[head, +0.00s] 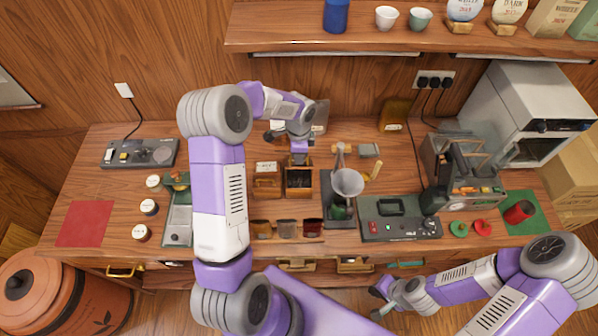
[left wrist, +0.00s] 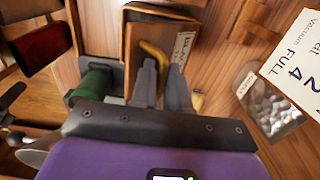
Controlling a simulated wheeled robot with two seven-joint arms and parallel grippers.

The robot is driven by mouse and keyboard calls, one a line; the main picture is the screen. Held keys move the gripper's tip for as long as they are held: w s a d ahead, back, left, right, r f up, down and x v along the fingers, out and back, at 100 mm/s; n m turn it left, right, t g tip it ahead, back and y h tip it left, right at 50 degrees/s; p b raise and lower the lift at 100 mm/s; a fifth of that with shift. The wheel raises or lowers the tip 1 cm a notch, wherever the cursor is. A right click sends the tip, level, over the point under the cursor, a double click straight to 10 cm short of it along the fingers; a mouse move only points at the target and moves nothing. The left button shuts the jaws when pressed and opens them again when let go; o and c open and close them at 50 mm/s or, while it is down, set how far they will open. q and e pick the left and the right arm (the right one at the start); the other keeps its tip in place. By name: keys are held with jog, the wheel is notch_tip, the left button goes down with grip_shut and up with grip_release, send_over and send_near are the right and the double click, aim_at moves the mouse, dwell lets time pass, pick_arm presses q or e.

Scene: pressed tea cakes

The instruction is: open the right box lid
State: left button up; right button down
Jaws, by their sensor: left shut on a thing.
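Two small wooden boxes stand side by side at the middle of the counter. The right box (head: 299,190) shows a dark front area between wooden sides, and my left gripper (head: 299,160) is at its back edge. In the left wrist view, the box (left wrist: 133,45) has a pale label, and a curved yellow piece, seemingly its handle, lies at my left fingertips (left wrist: 160,72). These fingers are shut on that part; how far the lid is raised is unclear. The left box (head: 266,182) has a label on top. My right gripper (head: 379,300) is low at the front, its fingers apart and empty.
A metal funnel (head: 347,182) stands just right of the boxes. A control panel (head: 400,228) and a large machine (head: 465,165) fill the right side. A red mat (head: 84,223) lies at the left.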

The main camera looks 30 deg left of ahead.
pick_arm(q)
jog(key=shift+w+a+r, duration=0.1)
jog(key=shift+w+a, duration=0.25)
jog(key=shift+w, duration=0.1)
jog(key=shift+w+a+r+p, duration=0.35)
jog(key=shift+w+a+p, duration=0.1)
jog(key=shift+w+p, duration=0.25)
jog(key=shift+w+a, duration=0.1)
jog(key=shift+w, duration=0.1)
jog(key=shift+w+a+r+p, duration=0.15)
jog(key=shift+w+a, duration=0.15)
jog(key=shift+w, duration=0.2)
jog(key=shift+w+a+r+p, duration=0.15)
jog(key=shift+w+a, duration=0.1)
jog(key=shift+w, duration=0.25)
jog(key=shift+f, duration=0.1)
